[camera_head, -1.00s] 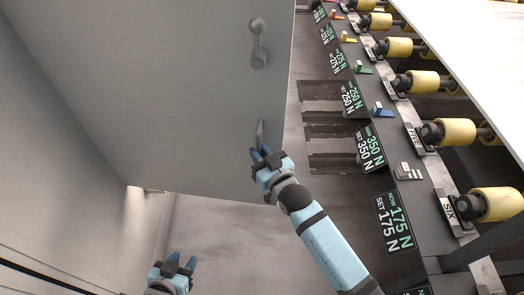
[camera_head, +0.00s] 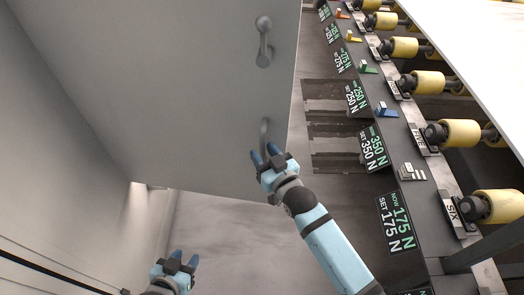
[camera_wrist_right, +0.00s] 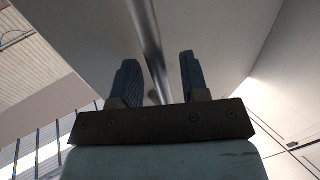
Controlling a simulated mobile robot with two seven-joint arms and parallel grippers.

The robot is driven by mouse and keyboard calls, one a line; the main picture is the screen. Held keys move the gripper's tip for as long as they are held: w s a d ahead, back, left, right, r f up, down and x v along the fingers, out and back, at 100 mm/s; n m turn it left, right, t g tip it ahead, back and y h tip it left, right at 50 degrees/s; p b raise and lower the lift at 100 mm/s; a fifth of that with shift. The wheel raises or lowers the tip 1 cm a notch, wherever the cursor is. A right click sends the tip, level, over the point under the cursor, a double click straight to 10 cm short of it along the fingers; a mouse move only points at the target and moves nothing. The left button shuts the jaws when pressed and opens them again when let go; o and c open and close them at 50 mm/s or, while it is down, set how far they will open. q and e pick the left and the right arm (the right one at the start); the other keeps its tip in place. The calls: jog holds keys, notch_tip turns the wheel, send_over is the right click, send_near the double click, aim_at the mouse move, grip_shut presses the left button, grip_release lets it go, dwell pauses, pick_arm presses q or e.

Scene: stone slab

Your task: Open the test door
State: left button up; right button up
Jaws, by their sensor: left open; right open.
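The test door is a large plain grey panel (camera_head: 180,90) that fills the upper left of the head view. It bears an upper bar handle (camera_head: 263,42) and a lower bar handle (camera_head: 264,132) near its right edge. My right gripper (camera_head: 265,157) is open at the lower end of the lower handle. In the right wrist view, the metal handle bar (camera_wrist_right: 148,40) runs up between the two spread blue fingers, with gaps visible on both sides. My left gripper (camera_head: 180,260) is open and empty at the bottom left, apart from the door.
On the right runs a dark rail (camera_head: 425,205) with force signs, coloured blocks and yellow rollers (camera_head: 448,132). A white slab (camera_head: 480,50) lies above the rollers. Grey floor (camera_head: 220,240) shows below the door. A pale wall stands at left.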

jog(key=b+v, duration=0.1)
jog(key=v, duration=1.1)
jog(key=shift+s, duration=0.4)
jog(key=shift+d, duration=0.2)
